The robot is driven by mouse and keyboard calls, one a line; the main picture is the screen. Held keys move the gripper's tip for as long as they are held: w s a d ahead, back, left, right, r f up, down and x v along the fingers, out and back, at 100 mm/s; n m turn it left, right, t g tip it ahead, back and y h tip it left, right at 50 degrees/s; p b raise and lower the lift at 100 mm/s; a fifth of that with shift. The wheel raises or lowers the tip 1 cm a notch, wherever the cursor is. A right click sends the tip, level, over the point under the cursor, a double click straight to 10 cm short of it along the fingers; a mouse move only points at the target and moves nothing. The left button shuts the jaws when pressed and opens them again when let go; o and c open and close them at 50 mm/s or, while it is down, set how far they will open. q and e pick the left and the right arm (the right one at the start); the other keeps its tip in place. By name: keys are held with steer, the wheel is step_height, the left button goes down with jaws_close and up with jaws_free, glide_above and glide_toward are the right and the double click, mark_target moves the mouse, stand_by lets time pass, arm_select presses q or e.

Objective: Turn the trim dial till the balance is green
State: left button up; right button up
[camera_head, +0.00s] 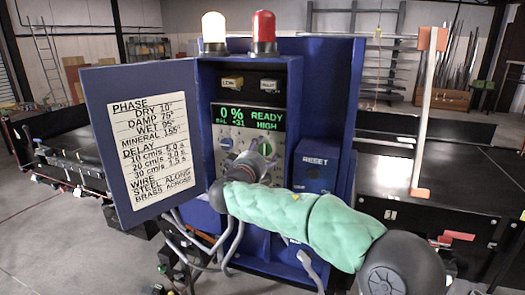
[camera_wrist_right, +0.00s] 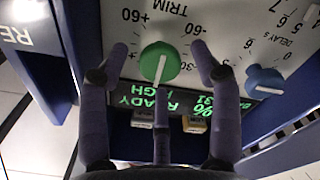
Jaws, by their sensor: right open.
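The trim dial (camera_wrist_right: 158,64) is a round green knob with a white pointer line, under the word TRIM in the upside-down right wrist view. Its pointer aims down, between the +30 and -30 marks. My right gripper (camera_wrist_right: 163,62) is open, its fingers spread around the dial with gaps at both sides; a third finger is below it. The display (camera_head: 247,117) reads 0 %, READY, BAL +31 and HIGH in green letters. My left gripper is not in view.
A blue delay knob (camera_wrist_right: 265,80) is beside the trim dial. A blue RESET box (camera_head: 316,170) is right of the panel. An open door with a settings sheet (camera_head: 149,139) is at left. A pale lamp (camera_head: 214,28) and red lamp (camera_head: 263,28) stand on top.

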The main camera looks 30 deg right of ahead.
steer(key=shift+w+d, duration=0.1)
steer(key=shift+w, duration=0.05)
steer(key=c, duration=1.1)
steer(key=shift+c, duration=0.2)
